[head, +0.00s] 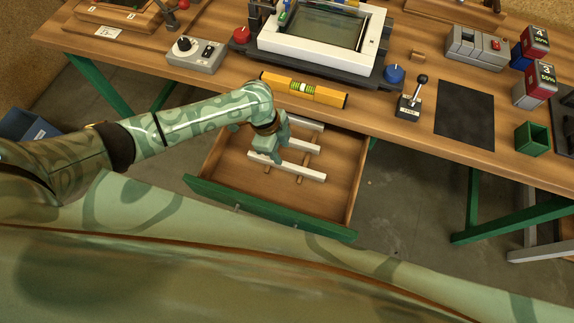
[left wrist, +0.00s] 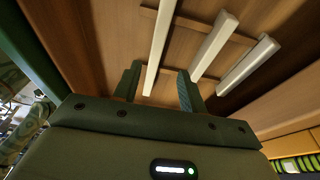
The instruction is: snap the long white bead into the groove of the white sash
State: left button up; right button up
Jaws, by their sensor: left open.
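The white sash (head: 312,57) lies on the dark tilting frame at the back of the bench, around a greenish glass pane. Three white beads lie on wooden strips in the open drawer. The long bead (head: 296,170) is nearest the drawer front; it also shows in the left wrist view (left wrist: 160,42). My left gripper (head: 270,159) is over it, pointing down and open. In the left wrist view, the long bead runs between the two fingers, with a gap on each side. Whether the fingertips reach down beside it I cannot tell. My right gripper is out of view.
The drawer (head: 340,190) has a green front and hangs open below the bench edge. A yellow spirit level (head: 325,96) lies on the bench above it. A lever box (head: 412,103), a dark mat (head: 465,115) and a switch box (head: 194,55) stand to the sides.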

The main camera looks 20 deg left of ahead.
aim_at(285, 164)
pick_arm(q)
jog(key=shift+d+f, duration=0.15)
jog(key=shift+f, duration=0.5)
jog(key=x, duration=0.1)
jog(key=b+x, duration=0.1)
jog(key=x, duration=0.1)
jog(key=b+x, duration=0.1)
jog(key=x, duration=0.1)
jog(key=shift+s+f, duration=0.15)
jog(key=shift+s, duration=0.2)
grip_shut()
